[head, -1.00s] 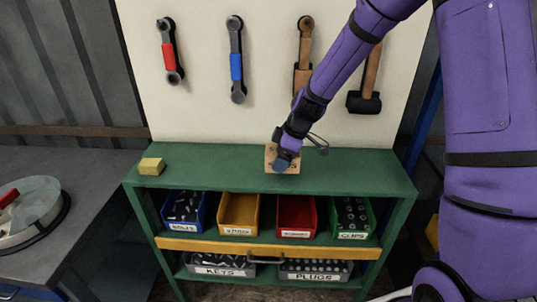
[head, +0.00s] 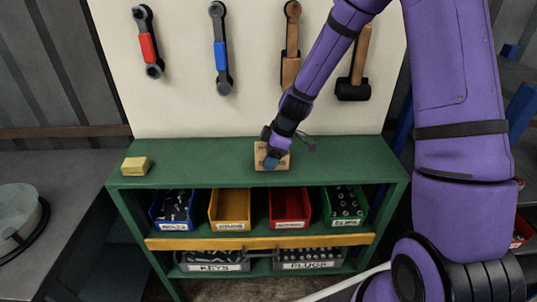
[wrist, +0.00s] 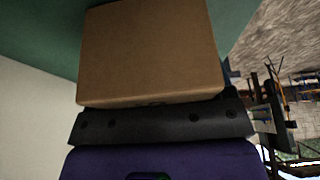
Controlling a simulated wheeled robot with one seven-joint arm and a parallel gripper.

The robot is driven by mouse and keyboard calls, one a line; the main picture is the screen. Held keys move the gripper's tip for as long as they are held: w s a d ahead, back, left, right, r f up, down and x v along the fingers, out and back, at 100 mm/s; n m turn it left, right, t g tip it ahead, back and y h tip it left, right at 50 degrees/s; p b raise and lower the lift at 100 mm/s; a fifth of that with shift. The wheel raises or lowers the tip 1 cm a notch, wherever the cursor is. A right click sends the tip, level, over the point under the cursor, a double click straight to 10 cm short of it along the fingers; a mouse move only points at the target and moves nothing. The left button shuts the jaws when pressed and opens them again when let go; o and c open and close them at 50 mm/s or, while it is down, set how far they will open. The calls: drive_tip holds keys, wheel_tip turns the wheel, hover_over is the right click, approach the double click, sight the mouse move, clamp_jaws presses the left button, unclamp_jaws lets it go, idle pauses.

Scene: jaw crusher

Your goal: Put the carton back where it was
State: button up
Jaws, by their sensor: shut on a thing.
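The carton (head: 282,161) is a small brown box at the middle of the green shelf top, in the head view. My gripper (head: 272,158) is shut on it from above and hides part of it. In the wrist view the carton (wrist: 150,50) fills the upper middle, close against the dark gripper body (wrist: 160,126). I cannot tell whether the carton's underside touches the green top (head: 210,160) or hangs just above it.
A small yellow block (head: 135,166) lies at the left end of the green top. Blue, yellow, red (head: 289,208) and green bins stand on the shelf below. Tools hang on the white board (head: 180,105) behind.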

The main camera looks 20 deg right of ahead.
drive_tip(key=o, duration=1.3)
drive_tip(key=shift+f, duration=0.1)
drive_tip(key=shift+c, duration=0.2)
drive_tip(key=v, duration=1.2)
drive_tip(key=shift+r, duration=0.35)
drive_tip(key=s+r+m+t+h, duration=0.25)
drive_tip(key=s+r+m, duration=0.45)
drive_tip(key=s+r, duration=0.6)
drive_tip(key=s+d+r+m+h, duration=0.1)
drive_tip(key=s+r+m, duration=0.1)
drive_tip(key=s, duration=0.5)
drive_tip(key=s+d+r+m+t+h, duration=0.1)
drive_tip(key=s+d+r+m, duration=0.1)
drive_tip(key=s+m, duration=0.3)
drive_tip(key=shift+s+r, duration=0.75)
drive_tip(key=shift+s, duration=0.75)
